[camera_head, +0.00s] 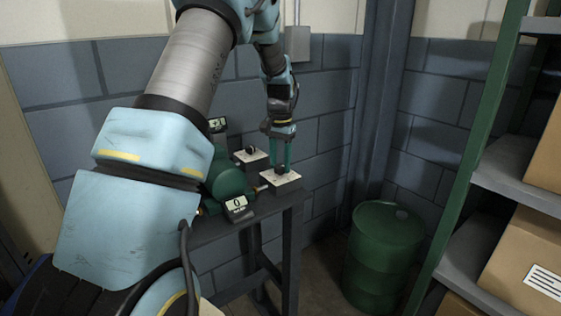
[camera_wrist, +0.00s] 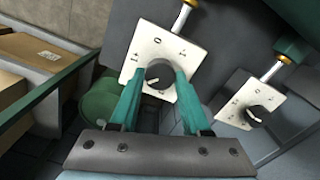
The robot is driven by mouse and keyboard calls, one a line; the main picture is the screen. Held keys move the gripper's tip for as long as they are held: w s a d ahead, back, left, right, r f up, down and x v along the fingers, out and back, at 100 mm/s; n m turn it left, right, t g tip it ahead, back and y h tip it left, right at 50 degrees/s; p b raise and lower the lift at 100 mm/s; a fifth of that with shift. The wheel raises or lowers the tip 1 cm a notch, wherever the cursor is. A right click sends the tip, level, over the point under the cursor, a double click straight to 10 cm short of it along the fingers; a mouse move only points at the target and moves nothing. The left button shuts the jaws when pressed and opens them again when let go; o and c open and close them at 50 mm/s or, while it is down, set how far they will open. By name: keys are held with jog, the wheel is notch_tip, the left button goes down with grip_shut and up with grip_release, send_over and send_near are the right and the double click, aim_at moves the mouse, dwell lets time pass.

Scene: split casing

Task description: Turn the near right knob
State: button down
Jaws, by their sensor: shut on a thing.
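The near right knob (camera_wrist: 158,75) is a dark round dial with a white pointer line, on a white plate (camera_wrist: 150,42) marked with a 0 and other marks. My gripper (camera_wrist: 160,82) has its two teal fingers closed on either side of this knob. In the head view my gripper (camera_head: 280,168) points straight down onto the knob's plate (camera_head: 284,179) at the bench's right end. A second knob (camera_wrist: 256,114) on its own white plate (camera_wrist: 240,104) is untouched. In the head view this other knob (camera_head: 250,150) sits farther back.
A dark green rounded casing (camera_head: 228,178) stands left of the knobs on a dark bench (camera_head: 240,227). A small display (camera_head: 237,204) reading 0 is at its front; another display (camera_head: 217,124) is behind. A green drum (camera_head: 382,250) and shelves with boxes (camera_head: 525,258) stand right.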

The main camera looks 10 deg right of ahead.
jog(key=n+p, duration=0.1)
jog(key=n, duration=0.6)
jog(key=n+p, duration=0.1)
jog(key=n, duration=0.3)
jog(key=shift+a, duration=0.1)
jog(key=shift+n+p, duration=0.4)
jog(key=shift+n, duration=1.4)
jog(key=shift+c, duration=1.8)
grip_release()
